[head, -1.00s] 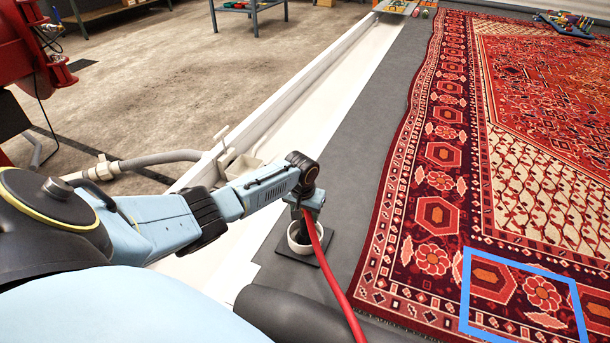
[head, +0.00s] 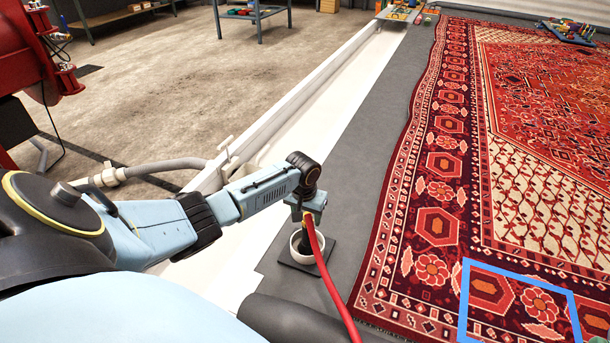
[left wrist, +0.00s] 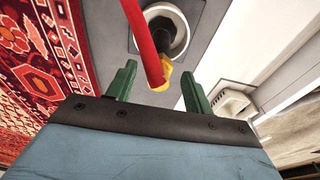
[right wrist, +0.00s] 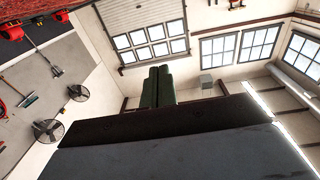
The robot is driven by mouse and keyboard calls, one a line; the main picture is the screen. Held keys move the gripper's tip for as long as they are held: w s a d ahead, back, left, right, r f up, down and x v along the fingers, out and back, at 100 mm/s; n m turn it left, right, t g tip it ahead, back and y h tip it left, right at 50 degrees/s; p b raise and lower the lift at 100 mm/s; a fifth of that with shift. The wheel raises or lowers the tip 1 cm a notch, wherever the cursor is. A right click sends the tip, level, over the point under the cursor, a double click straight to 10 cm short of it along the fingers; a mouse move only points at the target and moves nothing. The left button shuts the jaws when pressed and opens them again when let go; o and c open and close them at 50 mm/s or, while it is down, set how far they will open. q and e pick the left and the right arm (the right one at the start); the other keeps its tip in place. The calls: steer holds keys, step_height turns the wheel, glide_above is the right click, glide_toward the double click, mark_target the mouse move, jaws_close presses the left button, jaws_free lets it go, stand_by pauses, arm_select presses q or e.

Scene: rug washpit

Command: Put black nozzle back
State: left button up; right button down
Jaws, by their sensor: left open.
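The black nozzle (head: 304,243) stands in a white round cup (head: 294,251) on a dark square base plate. In the left wrist view, the nozzle (left wrist: 163,22) sits inside the white cup's ring (left wrist: 182,36), with a yellow fitting (left wrist: 161,78) and the red hose (left wrist: 143,45) at its upper end. My left gripper (left wrist: 158,88) is open, its green fingers on either side of the yellow fitting with gaps to both. In the head view, my left gripper (head: 309,213) is just above the cup. My right gripper (right wrist: 157,88) is shut and empty, away from the nozzle.
The patterned rug (head: 432,225) with a blue outlined square (head: 461,300) lies to the right. A white channel (head: 330,95) runs along the left, with a grey pipe (head: 160,168) near it. A dark roll (head: 290,318) lies in front. Grey floor is clear beyond the cup.

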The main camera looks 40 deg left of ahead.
arm_select(q)
steer(key=r+p, duration=0.2)
steer(key=r, duration=0.1)
steer(key=shift+s+r, duration=0.2)
steer(key=s+d+r+m+t+h+p, duration=0.1)
steer(key=s+d+m, duration=0.1)
steer(key=s+d, duration=0.45)
steer(key=s+d+m+t+p, duration=0.1)
steer(key=s+d+m, duration=0.25)
steer(key=d, duration=0.65)
steer(key=s+d+r+t, duration=0.3)
steer(key=s+d+r, duration=0.1)
steer(key=s+r, duration=0.7)
steer(key=shift+s+d, duration=0.4)
steer(key=shift+s, duration=0.35)
arm_select(e)
steer(key=s+d+f+g+h, duration=0.2)
steer(key=s+f+g, duration=0.2)
steer(key=f, duration=0.3)
steer(key=s+d+f+g+h, duration=0.1)
steer(key=s+d+f+g, duration=0.2)
steer(key=s+f+g, duration=0.2)
steer(key=shift+d+f+m+g+h, duration=0.3)
steer(key=shift+f+m+g+h, duration=0.1)
steer(key=shift+f+g, duration=0.65)
steer(key=shift+s+r, duration=0.1)
